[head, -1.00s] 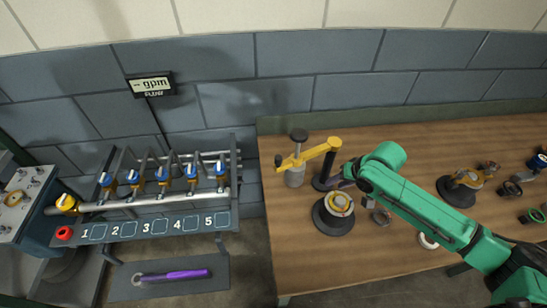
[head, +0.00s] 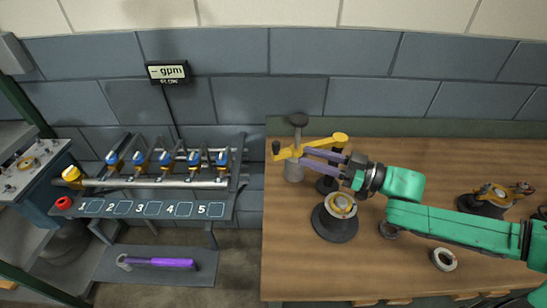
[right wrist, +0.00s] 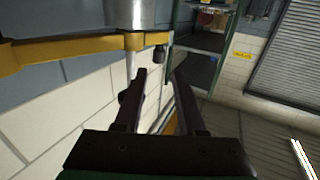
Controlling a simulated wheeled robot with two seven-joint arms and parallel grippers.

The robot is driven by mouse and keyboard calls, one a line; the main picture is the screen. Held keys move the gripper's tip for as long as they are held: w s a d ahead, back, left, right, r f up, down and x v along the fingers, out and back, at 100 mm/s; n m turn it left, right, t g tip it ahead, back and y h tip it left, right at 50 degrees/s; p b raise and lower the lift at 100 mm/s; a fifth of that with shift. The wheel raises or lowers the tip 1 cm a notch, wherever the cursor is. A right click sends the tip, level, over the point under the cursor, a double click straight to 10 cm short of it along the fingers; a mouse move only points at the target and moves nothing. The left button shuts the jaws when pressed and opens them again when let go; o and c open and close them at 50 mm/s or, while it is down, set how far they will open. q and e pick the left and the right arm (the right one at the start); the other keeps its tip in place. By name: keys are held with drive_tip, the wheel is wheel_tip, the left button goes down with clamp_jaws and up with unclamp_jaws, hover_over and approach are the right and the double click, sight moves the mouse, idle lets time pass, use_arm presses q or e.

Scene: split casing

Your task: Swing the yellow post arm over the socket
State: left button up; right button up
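The yellow post arm (head: 315,147) runs sideways above the table in the head view. Its left end has a dark-knobbed vertical rod (head: 298,132) with a grey cylinder (head: 293,172) below. A dark round base with a metal ring (head: 336,226), which looks like the socket, stands in front and to the right of that cylinder. My right gripper (head: 305,158) is open, its fingers pointing left just beside the yellow arm. In the right wrist view its fingertips (right wrist: 158,74) are apart with nothing visibly between them; the yellow arm (right wrist: 60,50) and silver rod (right wrist: 128,14) are just beyond. My left gripper is out of view.
A valve rack (head: 150,208) with numbered places is left of the wooden table (head: 300,270). A purple-handled tool (head: 165,262) lies on a low shelf. Loose rings (head: 444,259) and another dark-based fixture (head: 485,205) are to the right on the table.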

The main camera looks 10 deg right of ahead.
sight(276, 150)
drive_tip(key=x, duration=1)
drive_tip(key=shift+d+p, duration=0.15)
drive_tip(key=shift+p, duration=0.25)
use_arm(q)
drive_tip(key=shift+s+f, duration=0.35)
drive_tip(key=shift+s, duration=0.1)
use_arm(e)
clamp_jaws()
idle(0.4)
